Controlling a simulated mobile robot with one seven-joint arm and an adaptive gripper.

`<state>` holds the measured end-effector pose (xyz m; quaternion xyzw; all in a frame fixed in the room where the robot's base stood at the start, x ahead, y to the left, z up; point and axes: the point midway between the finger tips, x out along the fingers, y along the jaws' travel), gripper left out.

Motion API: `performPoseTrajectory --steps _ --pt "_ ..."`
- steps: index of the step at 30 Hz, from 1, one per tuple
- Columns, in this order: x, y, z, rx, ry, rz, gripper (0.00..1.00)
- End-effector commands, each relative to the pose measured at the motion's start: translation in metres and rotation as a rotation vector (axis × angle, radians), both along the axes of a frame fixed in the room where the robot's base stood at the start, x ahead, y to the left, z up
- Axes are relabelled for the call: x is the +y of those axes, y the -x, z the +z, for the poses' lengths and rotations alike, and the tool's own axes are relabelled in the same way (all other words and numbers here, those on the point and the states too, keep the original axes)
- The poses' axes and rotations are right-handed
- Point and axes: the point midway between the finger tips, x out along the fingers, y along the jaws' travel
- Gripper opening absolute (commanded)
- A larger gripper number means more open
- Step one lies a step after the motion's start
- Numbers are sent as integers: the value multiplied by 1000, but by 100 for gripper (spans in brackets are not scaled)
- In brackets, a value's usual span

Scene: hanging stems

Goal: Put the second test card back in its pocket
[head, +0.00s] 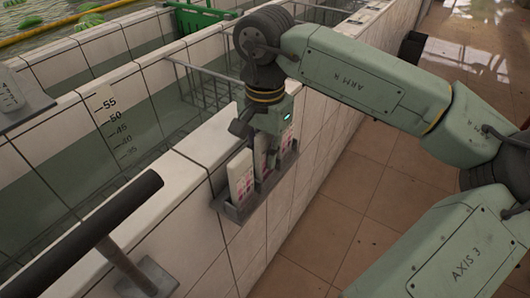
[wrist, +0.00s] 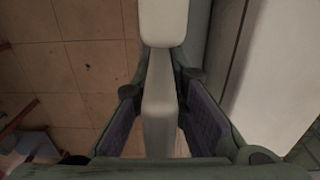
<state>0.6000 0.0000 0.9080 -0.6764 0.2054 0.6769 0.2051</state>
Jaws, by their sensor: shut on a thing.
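My gripper (head: 270,155) points down over a grey card rack (head: 236,213) fixed to the side of the white tiled wall. It is shut on a pale test card (head: 260,151), which is upright with pink marks. In the wrist view this card (wrist: 160,110) stands between the two fingers. Its lower end is within or just above the rack; the fingers and rack edge hide which. Another white card with pink marks (head: 241,178) stands in the near end of the rack, beside my gripper. The far end of the rack is partly hidden by my gripper.
Left of the wall is a water tank with a depth scale (head: 115,120) and a wire basket (head: 205,88). A dark handrail (head: 100,225) stands at the near left.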

Motion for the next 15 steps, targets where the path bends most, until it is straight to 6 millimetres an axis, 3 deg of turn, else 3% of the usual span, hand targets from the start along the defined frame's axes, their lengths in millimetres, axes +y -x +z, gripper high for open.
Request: performPoseTrajectory --steps 10,11,15 --pt "0 0 -6 0 0 0 0" --pt "0 0 -6 0 0 0 13" --pt "0 0 -5 0 0 0 23"
